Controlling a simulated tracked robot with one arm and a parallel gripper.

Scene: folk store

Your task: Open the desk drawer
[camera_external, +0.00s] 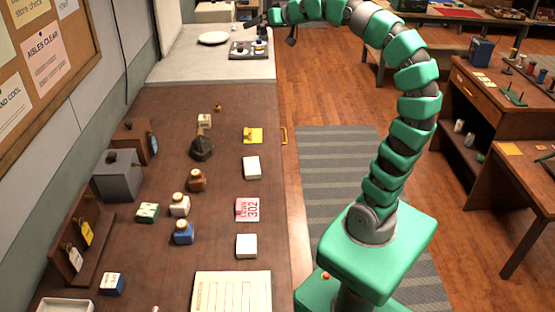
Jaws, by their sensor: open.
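The brown desk (225,105) runs along the left half of the view. A yellow handle (284,136) sticks out from its right edge. The drawer front itself faces away from the camera and is hidden, and no gap shows at the desk's edge. My green arm reaches up and over from the lower right. My gripper (276,24) is at the top of the view, open, beside the pale counter at the far end. It is well beyond the handle and apart from it. Its fingers are small and partly hard to make out.
Several bottles, such as a blue one (183,233), cards, a grey box (118,177) and a notebook (232,292) stand or lie on the desk. A dark tray (250,50) and a white plate (213,38) are on the counter. A striped rug (345,150) covers the floor right of the desk.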

